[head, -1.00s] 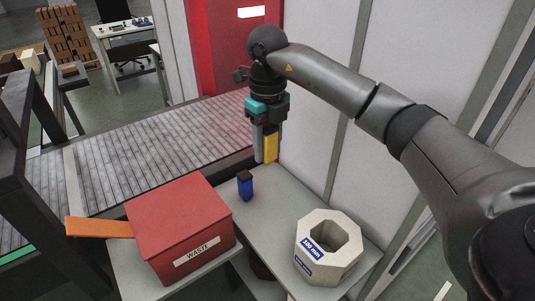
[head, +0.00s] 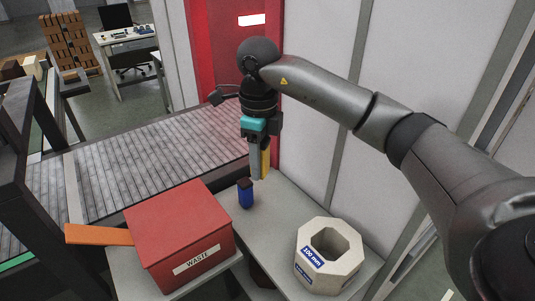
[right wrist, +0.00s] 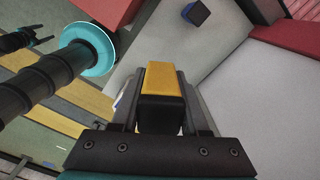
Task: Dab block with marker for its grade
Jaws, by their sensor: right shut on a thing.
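The block is a pale octagonal ring (head: 343,252) with a wide hole and blue labels, one reading "100 mm". It stands on the grey table at the right in the head view. My right gripper (head: 259,176) is shut on a yellow marker (head: 265,159), beyond and left of the block. The marker's dark end shows in the right wrist view (right wrist: 160,112). A blue marker (head: 246,195) with a dark top stands upright below the gripper. A small dark pronged shape in the right wrist view may be my left gripper (right wrist: 42,39).
A red box labelled WASTE (head: 185,238) stands left of the block, with an orange strip (head: 98,234) sticking out at its left. A roller conveyor (head: 135,160) runs behind. A pale wall (head: 310,110) closes the right side. Table (head: 276,226) between box and block is clear.

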